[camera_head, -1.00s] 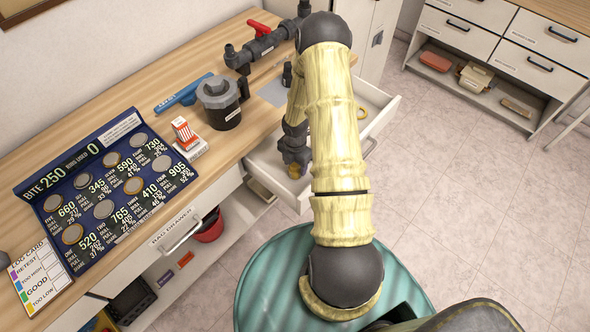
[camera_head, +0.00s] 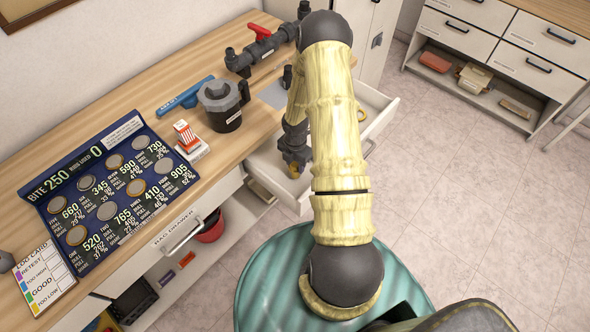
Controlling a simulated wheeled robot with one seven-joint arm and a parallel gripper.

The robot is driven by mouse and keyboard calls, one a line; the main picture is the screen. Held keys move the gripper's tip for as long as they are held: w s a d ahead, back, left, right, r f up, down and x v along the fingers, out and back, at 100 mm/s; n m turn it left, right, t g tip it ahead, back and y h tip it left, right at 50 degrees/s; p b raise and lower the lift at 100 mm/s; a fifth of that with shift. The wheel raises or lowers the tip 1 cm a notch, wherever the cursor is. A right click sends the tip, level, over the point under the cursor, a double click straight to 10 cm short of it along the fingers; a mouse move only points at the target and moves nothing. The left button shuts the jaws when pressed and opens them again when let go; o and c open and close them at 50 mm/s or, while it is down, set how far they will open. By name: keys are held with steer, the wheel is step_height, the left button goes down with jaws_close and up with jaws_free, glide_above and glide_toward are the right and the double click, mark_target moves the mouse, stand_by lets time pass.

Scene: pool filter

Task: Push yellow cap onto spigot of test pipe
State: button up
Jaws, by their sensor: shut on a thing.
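The test pipe (camera_head: 262,48) is a dark grey pipe with a red valve handle, lying along the back of the wooden bench. A short dark spigot (camera_head: 231,54) stands up at its left end. My gripper (camera_head: 293,168) points down over the open white drawer, below and in front of the pipe and well apart from it. It is shut on a small yellow thing, which looks like the yellow cap (camera_head: 293,172). The fingers are small and partly hidden by my arm, so the exact grip is unclear.
A dark lidded pot (camera_head: 220,101), a blue tool (camera_head: 184,93) and a red-striped box (camera_head: 186,134) stand on the bench. A blue chart with several discs (camera_head: 105,186) covers its left part. The open drawer (camera_head: 378,125) juts out and holds a yellowish ring (camera_head: 361,114).

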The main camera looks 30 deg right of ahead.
mark_target(295, 163)
steer(key=shift+r, duration=0.2)
step_height(295, 163, up, 6)
steer(key=p, duration=0.5)
steer(key=shift+p, duration=0.3)
